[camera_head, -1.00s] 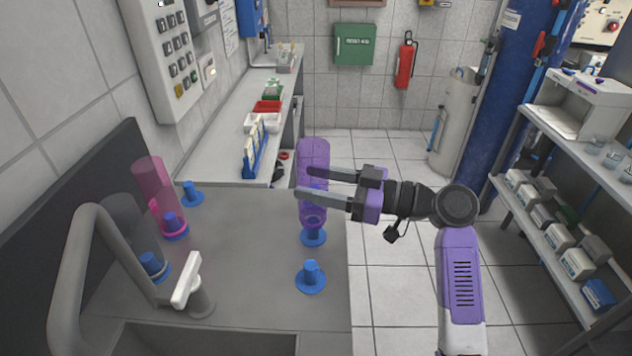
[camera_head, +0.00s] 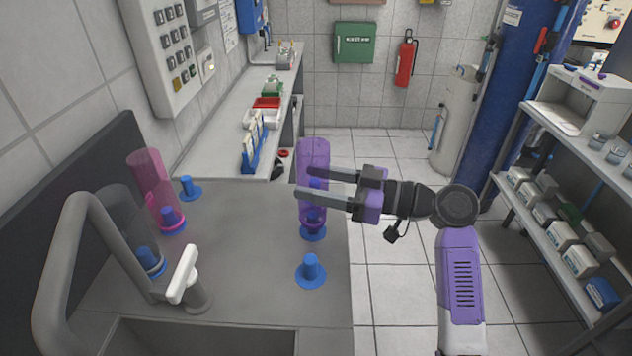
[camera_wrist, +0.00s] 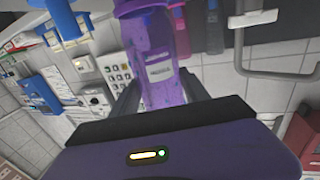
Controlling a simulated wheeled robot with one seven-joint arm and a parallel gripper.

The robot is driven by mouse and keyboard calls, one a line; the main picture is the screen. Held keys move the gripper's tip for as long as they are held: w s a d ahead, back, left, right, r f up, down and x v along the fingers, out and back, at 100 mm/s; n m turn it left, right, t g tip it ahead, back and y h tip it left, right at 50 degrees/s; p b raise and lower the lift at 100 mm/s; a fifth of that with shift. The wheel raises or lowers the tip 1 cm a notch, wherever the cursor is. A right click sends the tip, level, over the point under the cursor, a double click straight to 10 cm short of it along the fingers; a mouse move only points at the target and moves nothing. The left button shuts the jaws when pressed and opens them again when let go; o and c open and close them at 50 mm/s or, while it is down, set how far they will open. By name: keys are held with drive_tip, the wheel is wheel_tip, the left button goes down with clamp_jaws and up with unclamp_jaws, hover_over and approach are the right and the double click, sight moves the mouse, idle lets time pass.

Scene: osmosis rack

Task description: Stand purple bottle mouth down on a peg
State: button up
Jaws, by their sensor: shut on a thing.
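The translucent purple bottle (camera_head: 313,155) is upright with its mouth down at the front right of the grey counter (camera_head: 245,260). Its neck is around a blue peg (camera_head: 314,236), whose shaft shows through the purple wall, and the mouth is close to the peg's base; whether it touches is unclear. My gripper (camera_head: 312,186) comes from the right and is shut on the bottle's body. The bottle also shows between the fingers in the wrist view (camera_wrist: 158,65), with a pale label on it.
A pink bottle (camera_head: 148,180) and a clear grey bottle (camera_head: 118,212) stand mouth down on pegs at left. Bare blue pegs stand in front (camera_head: 310,271) and at back left (camera_head: 189,188). A grey tap (camera_head: 62,260) and sink are near left.

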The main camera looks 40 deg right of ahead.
drive_tip(key=shift+f, duration=0.35)
drive_tip(key=shift+f+b, duration=0.15)
drive_tip(key=shift+b, duration=0.25)
drive_tip(key=shift+f+b, duration=0.5)
drive_tip(key=shift+b, duration=0.1)
drive_tip(key=shift+f+b, duration=0.35)
drive_tip(key=shift+b, duration=0.1)
idle(0.6)
drive_tip(key=o, duration=1.9)
drive_tip(key=shift+o, duration=0.2)
